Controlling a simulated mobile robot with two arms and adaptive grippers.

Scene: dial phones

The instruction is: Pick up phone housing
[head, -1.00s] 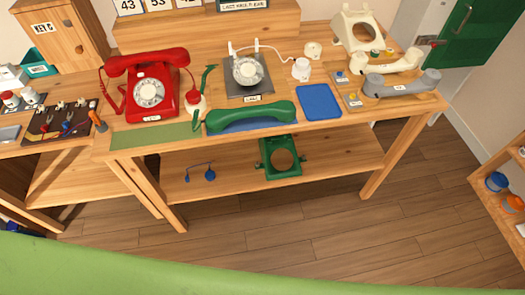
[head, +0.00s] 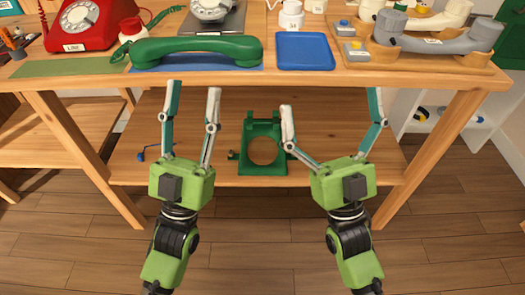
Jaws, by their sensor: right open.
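The green phone housing (head: 263,129), with a round opening in its face, lies on the lower shelf of the workbench in the head view. My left gripper (head: 192,89) is open and empty, in front of the bench to the left of the housing. My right gripper (head: 329,99) is open wide and empty, to the right of the housing. Its left finger shows close beside the housing's right edge; I cannot tell whether they touch.
A green handset (head: 196,50) lies on a blue mat at the benchtop's front edge (head: 300,76), above the shelf. A blue tray (head: 304,51), a grey handset (head: 433,38) and a red phone (head: 95,22) are also up there. The lower shelf (head: 225,174) is mostly clear.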

